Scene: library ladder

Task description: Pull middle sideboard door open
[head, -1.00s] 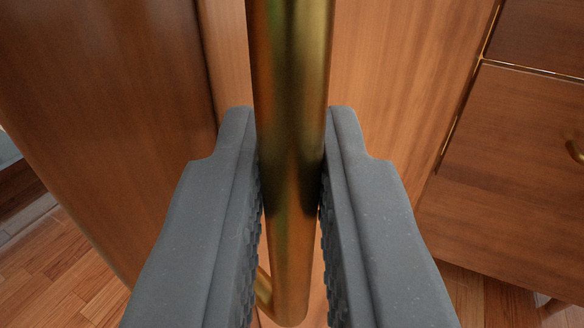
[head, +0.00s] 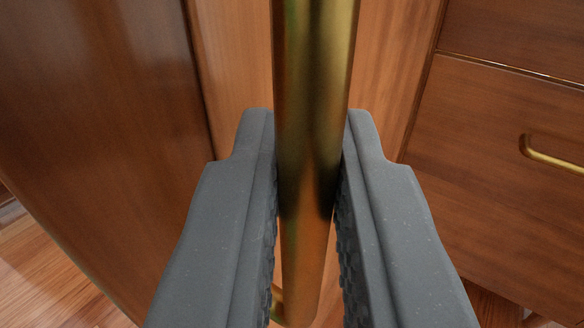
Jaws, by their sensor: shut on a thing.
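A vertical brass bar handle (head: 313,60) runs down the middle of the head view, with its lower mount partly hidden low down. My gripper (head: 311,125) is shut on the handle, with a grey finger on either side of it. Behind the handle is the wooden middle door (head: 395,50), lighter brown than its neighbours. The fingers and handle hide much of the door. How far it stands open cannot be told.
A dark wooden panel (head: 95,110) fills the left side, close by. Drawer fronts (head: 480,110) are at the right, one with a brass handle (head: 555,155). Wooden floor (head: 45,265) shows at lower left.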

